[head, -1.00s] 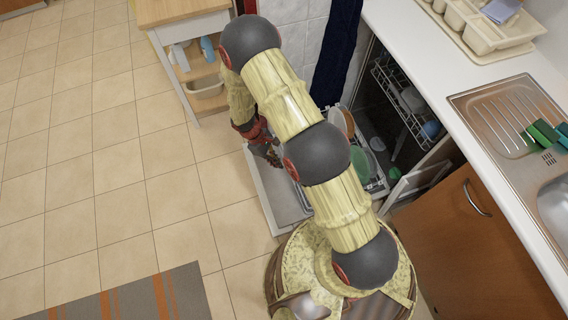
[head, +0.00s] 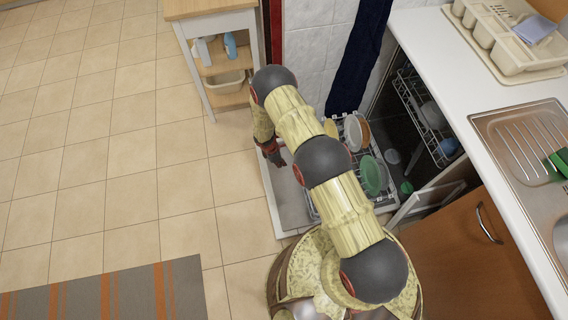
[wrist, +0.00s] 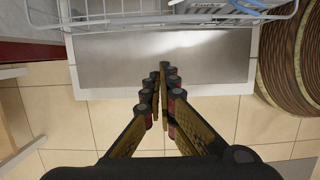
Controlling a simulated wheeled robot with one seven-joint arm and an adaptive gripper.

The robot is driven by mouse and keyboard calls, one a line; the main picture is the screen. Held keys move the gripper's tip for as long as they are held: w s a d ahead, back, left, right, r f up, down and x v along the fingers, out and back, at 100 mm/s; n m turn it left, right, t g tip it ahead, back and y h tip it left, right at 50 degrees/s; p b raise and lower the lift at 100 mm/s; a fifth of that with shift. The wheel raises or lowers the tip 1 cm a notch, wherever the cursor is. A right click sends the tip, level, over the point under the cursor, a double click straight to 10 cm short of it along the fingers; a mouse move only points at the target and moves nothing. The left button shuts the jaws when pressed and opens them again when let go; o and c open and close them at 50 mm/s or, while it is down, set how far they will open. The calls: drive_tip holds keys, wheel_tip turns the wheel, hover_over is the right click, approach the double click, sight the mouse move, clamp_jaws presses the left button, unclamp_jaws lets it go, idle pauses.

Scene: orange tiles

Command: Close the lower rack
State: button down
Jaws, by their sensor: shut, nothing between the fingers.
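The lower rack (head: 389,207) is pulled out of the dishwasher over its lowered door (head: 287,197). It holds several dishes, including a green plate (head: 371,176) and a white plate (head: 353,133). My arm hides part of the rack in the head view. My gripper (head: 276,157) is by the door's outer end, left of the rack. In the wrist view my gripper (wrist: 163,72) is shut and empty, its fingertips over the bare metal door (wrist: 205,62). The rack's white wire front (wrist: 115,20) runs along the top, apart from the fingertips in the picture.
The dishwasher's upper rack (head: 425,115) is inside the dark opening. A counter with a sink (head: 520,140) and dish drainer (head: 510,45) is on the right. A small wooden trolley (head: 205,10) stands behind the door. The tiled floor on the left is clear, with a striped rug (head: 130,300) in front.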

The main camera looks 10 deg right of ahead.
drive_tip(key=d+f+b, duration=0.3)
drive_tip(key=d+f, duration=0.2)
drive_tip(key=f, duration=0.2)
drive_tip(key=shift+d+f+b, duration=0.2)
drive_tip(key=shift+d+b, duration=0.15)
drive_tip(key=shift+d, duration=0.05)
drive_tip(key=shift+d, duration=0.15)
